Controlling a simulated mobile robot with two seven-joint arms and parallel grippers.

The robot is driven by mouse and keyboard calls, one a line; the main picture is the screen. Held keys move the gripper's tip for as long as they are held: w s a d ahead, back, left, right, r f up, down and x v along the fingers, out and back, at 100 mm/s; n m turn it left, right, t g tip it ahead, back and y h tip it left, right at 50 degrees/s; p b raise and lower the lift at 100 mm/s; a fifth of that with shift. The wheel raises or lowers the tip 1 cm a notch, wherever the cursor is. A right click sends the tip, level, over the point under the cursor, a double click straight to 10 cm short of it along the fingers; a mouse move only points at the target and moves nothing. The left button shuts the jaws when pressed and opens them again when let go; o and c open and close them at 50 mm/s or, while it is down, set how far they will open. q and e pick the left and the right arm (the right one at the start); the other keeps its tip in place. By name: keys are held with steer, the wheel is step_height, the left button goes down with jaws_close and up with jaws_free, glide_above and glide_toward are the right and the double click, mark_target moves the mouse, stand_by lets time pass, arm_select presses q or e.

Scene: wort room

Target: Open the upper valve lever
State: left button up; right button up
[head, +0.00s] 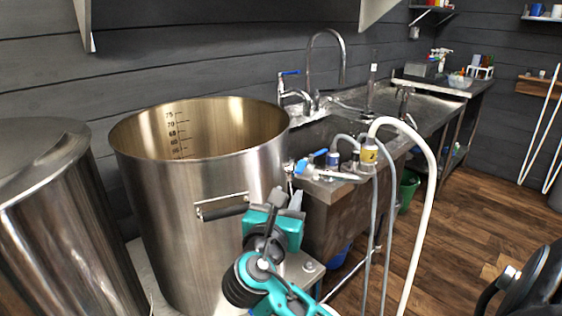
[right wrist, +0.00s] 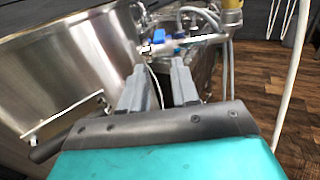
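A steel kettle (head: 200,210) with volume marks inside stands left of centre. At its right side, a valve assembly with a blue lever (head: 302,166) shows in the head view. The blue lever also shows in the right wrist view (right wrist: 158,36), beyond the fingertips. A second blue piece (head: 333,159) sits just right of it on the hose fittings. My right gripper (head: 287,196), teal with grey fingers, is in front of the kettle, below the lever and apart from it. In the right wrist view its fingers (right wrist: 160,72) stand apart with nothing between them. My left gripper is not in view.
The kettle's side handle (head: 222,208) is close to my right gripper. A white hose (head: 425,205) and grey hoses hang right of the valve. A steel sink counter (head: 425,115) stands behind. Another steel vessel (head: 65,230) is at left. The wooden floor (head: 460,220) at right is mostly clear.

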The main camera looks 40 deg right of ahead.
mark_target(301, 168)
steer(key=x, duration=0.8)
steer(key=b+x, duration=0.1)
steer(key=x, duration=0.4)
steer(key=shift+r, duration=0.25)
steer(key=shift+c, duration=0.2)
jaws_close()
steer(key=shift+a+f, duration=0.1)
